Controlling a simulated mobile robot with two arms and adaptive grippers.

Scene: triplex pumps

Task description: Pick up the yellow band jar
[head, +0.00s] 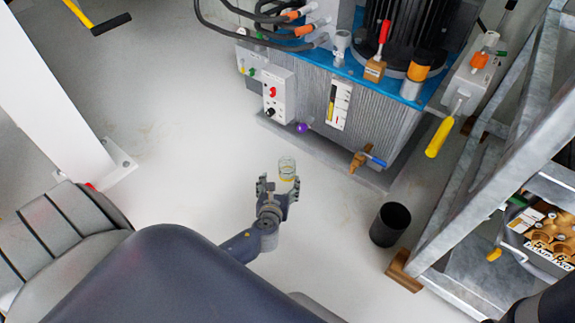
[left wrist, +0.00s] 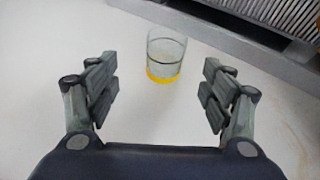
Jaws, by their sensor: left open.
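The yellow band jar (head: 287,167) is a clear glass jar with a yellow band around its lower end. It appears to stand upright on the pale floor in front of the blue-topped pump unit. In the left wrist view the jar (left wrist: 166,52) is at the top middle, just beyond the fingertips and between the lines of the fingers. My left gripper (head: 279,187) is open and empty, close to the near side of the jar. Its two spread fingers also show in the left wrist view (left wrist: 160,82). My right gripper is not in view.
The ribbed pump unit (head: 300,85) stands behind the jar. A black bin (head: 390,224) is right of my gripper, beside a metal frame (head: 480,150). A white post (head: 65,90) stands at left. The floor around the jar is clear.

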